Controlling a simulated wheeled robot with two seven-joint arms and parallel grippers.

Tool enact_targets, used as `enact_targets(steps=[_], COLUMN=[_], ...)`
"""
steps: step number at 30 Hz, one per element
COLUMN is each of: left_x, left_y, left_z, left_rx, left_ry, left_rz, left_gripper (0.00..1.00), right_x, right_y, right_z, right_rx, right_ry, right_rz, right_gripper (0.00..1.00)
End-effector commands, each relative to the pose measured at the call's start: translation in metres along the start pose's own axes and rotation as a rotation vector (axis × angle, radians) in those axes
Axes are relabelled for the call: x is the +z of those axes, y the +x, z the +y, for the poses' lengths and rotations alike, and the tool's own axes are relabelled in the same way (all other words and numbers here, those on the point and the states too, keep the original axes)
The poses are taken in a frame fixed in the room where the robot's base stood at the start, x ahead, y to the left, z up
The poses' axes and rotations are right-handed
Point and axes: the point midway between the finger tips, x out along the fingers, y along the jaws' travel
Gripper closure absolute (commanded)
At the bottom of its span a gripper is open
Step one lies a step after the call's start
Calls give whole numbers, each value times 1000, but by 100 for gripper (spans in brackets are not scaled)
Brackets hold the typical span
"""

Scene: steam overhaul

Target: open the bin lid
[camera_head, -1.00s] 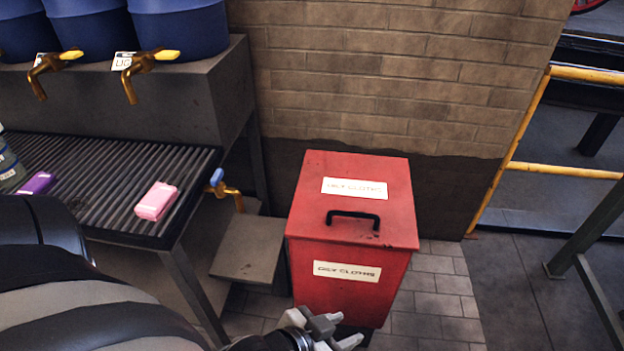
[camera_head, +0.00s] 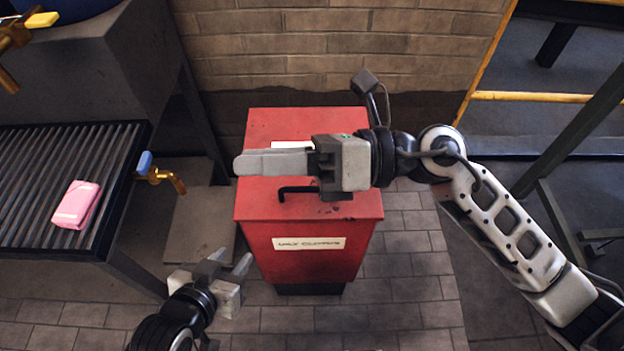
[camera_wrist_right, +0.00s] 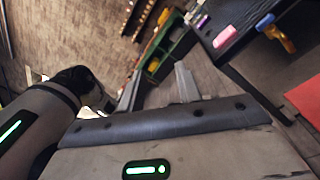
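The red bin (camera_head: 305,262) stands on the paved floor against the brick wall, with a white label on its front. Its lid (camera_head: 262,205) is down. The black lid handle (camera_head: 284,193) is partly hidden by my right gripper (camera_head: 240,163). That gripper appears above the lid in the head view, fingers pointing left, holding nothing. In the right wrist view its two fingers (camera_wrist_right: 158,85) stand apart, and a red corner of the bin (camera_wrist_right: 304,98) shows at the right edge. My left gripper (camera_head: 242,258) is open and empty, in front of the bin's lower left.
A slatted bench (camera_head: 30,195) with a pink block (camera_head: 76,205) stands at the left. A brass tap (camera_head: 163,178) with a blue handle sticks out beside it, left of the bin. A yellow rail (camera_head: 530,97) is at the right. Floor right of the bin is clear.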

Motion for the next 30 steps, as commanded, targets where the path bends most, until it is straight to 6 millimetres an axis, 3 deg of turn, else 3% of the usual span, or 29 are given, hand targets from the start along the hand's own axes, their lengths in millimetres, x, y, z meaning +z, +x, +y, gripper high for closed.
enact_targets(steps=[1,3,6,9,12,20,30], left_x=[0,1,2,3,2,-1,-4], left_y=[0,0,0,0,0,-1,-3], left_z=[0,0,0,0,0,0,-1], left_rx=[0,-1,-1,-1,-2,-3,-5], left_ry=[1,2,2,3,4,6,13], left_rz=[-2,-5,-8,-9,-8,-6,-6], left_gripper=[64,64,64,64,64,64,64], right_x=[-13,-27,-25,-12,-3,-17,-58], right_y=[-5,-24,-64,-100,-120,-115,-89], right_z=[-14,-41,-77,-98,-108,-133,-190], right_rx=[-84,-207,-381,-518,-597,-617,-616], right_ry=[-205,-421,-626,-733,-776,-783,-782], right_rz=[219,488,790,982,1083,1111,1108], right_gripper=[66,66,66,66,66,66,66])
